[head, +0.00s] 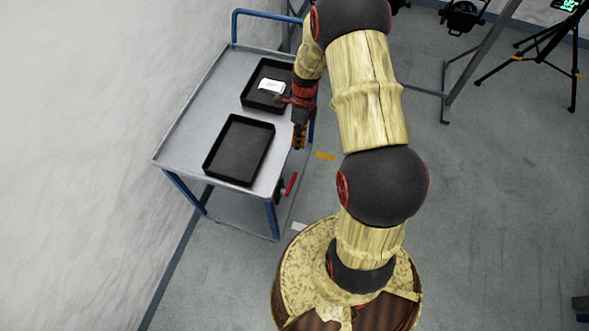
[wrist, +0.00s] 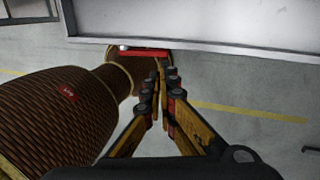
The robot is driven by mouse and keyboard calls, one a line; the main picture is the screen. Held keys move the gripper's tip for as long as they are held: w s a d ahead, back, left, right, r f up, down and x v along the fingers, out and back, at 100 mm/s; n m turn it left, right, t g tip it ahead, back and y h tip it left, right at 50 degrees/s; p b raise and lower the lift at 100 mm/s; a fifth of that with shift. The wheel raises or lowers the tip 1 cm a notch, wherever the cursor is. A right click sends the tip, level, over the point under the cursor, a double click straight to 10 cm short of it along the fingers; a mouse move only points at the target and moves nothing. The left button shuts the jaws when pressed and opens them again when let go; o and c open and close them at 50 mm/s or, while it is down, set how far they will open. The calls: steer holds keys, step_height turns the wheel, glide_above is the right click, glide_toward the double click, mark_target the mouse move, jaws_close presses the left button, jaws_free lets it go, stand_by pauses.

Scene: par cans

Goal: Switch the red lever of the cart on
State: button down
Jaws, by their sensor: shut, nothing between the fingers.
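The red lever (head: 290,184) is on the right side of the cart (head: 178,151), below its top and close to the near corner. It looks like a short, slightly slanted red bar by a dark mount. The lever also shows in the wrist view (wrist: 145,54) as a level red bar just beyond the fingertips, under the cart's edge. My gripper (head: 299,146) hangs beside the cart's right edge, farther along the side than the lever. In the wrist view my gripper (wrist: 158,72) has its fingers together and empty. I cannot tell whether they touch the lever.
Two black trays, a near one (head: 239,150) and a far one (head: 250,99), sit on the cart top. A white object (head: 271,86) lies in the far tray. A wall (head: 80,120) runs along the left. Stands and a tripod (head: 545,52) are at the upper right. The right floor is mostly clear.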

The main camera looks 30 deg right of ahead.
mark_target(295, 173)
steer(key=shift+m, duration=0.4)
steer(key=b+x, duration=0.2)
steer(key=x, duration=1.2)
steer(key=shift+s, duration=0.1)
steer(key=shift+f, duration=0.3)
steer(key=shift+d+f+g+y+b, duration=0.1)
steer(key=shift+f+g+y+b, duration=0.25)
steer(key=shift+f+g+y, duration=0.2)
steer(key=shift+f, duration=1.4)
steer(key=shift+x, duration=1)
steer(key=shift+r, duration=0.1)
